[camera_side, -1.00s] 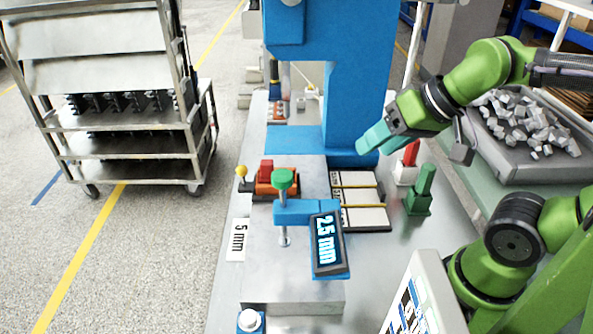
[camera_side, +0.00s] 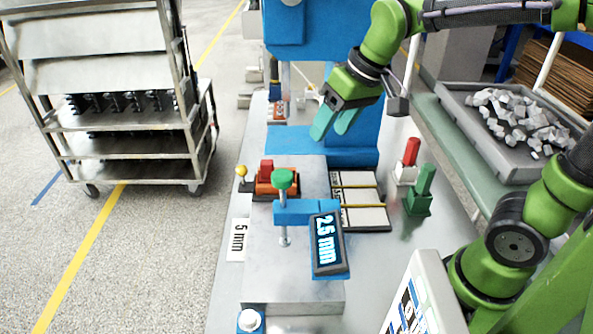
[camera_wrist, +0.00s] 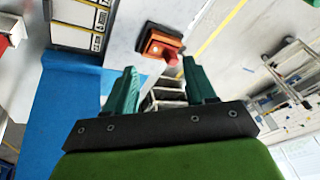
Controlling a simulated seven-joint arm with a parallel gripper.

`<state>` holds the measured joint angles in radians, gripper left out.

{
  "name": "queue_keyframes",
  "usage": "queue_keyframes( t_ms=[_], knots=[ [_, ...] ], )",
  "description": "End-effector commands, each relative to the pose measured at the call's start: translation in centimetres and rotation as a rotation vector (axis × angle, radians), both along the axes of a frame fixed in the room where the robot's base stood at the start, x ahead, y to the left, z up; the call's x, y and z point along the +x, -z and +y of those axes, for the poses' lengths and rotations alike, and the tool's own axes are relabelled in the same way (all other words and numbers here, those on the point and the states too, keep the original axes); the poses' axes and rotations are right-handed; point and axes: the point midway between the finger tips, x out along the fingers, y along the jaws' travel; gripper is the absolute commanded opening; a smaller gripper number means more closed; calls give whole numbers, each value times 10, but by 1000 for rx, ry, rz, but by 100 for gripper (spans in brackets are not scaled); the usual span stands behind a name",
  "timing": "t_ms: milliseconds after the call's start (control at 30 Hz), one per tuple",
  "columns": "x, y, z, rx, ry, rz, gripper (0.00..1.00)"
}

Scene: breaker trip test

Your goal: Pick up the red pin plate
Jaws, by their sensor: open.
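A red upright pin on a small white base (camera_side: 408,162), which I take for the red pin plate, stands at the right of the bench in the side view. A red and white piece (camera_wrist: 4,42), probably the same one, is cut off at the left edge of the wrist view. My gripper (camera_side: 332,130) is open and empty, in the air in front of the blue column, to the left of and above the red pin. Its two teal fingers also show apart in the wrist view (camera_wrist: 160,78), with nothing held between them.
A green pin on a green base (camera_side: 418,192) stands just beside the red one. A tray with pale plates (camera_side: 362,218), an orange-red fixture (camera_side: 278,186) and a gauge reading 2.5 mm (camera_side: 327,243) sit nearby. The blue machine column (camera_side: 362,100) rises behind.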

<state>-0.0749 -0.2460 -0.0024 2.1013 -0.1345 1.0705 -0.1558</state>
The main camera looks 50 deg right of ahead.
Motion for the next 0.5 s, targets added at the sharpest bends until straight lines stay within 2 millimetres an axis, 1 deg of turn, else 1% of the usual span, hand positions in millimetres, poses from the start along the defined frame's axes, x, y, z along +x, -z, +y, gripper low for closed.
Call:
queue_keyframes(
  t_ms=[33, 167, 200, 300, 400, 500],
  knots=[
    [21, 1, 4, -33, -62, 37, 55],
    [68, 2, 11, -121, -240, 117, 55],
    [82, 4, 14, -148, -298, 141, 55],
    [116, 9, 20, -210, -455, 199, 55],
    [142, 12, 25, -259, -599, 243, 55],
    [157, 6, 28, -294, -725, 264, 55]
  ],
)
